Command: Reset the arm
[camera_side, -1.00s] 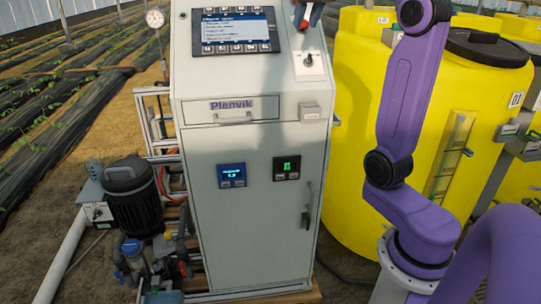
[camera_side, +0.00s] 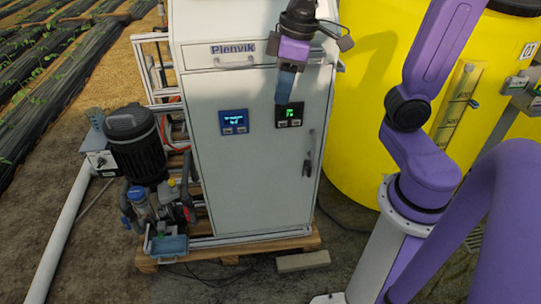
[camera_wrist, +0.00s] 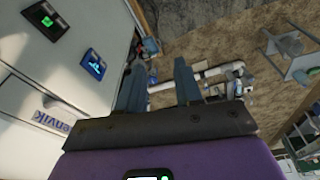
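My gripper (camera_side: 285,96) hangs fingers-down in front of the cabinet (camera_side: 255,165), beside the drawer and just above the small green-lit display (camera_side: 289,115) in the side view. Whether it touches the cabinet front cannot be told there. In the wrist view the two blue-grey fingers of my gripper (camera_wrist: 160,82) stand apart with nothing between them. The purple arm is mine and reaches in from the right. The upper part of the arm and the cabinet's top panel are out of the side view.
A blue display (camera_side: 233,122) and a door handle (camera_side: 309,155) are on the cabinet front. A yellow tank (camera_side: 370,130) stands behind my arm. A black motor pump (camera_side: 135,145) stands left on the pallet (camera_side: 150,262). A concrete block (camera_side: 302,261) lies in front.

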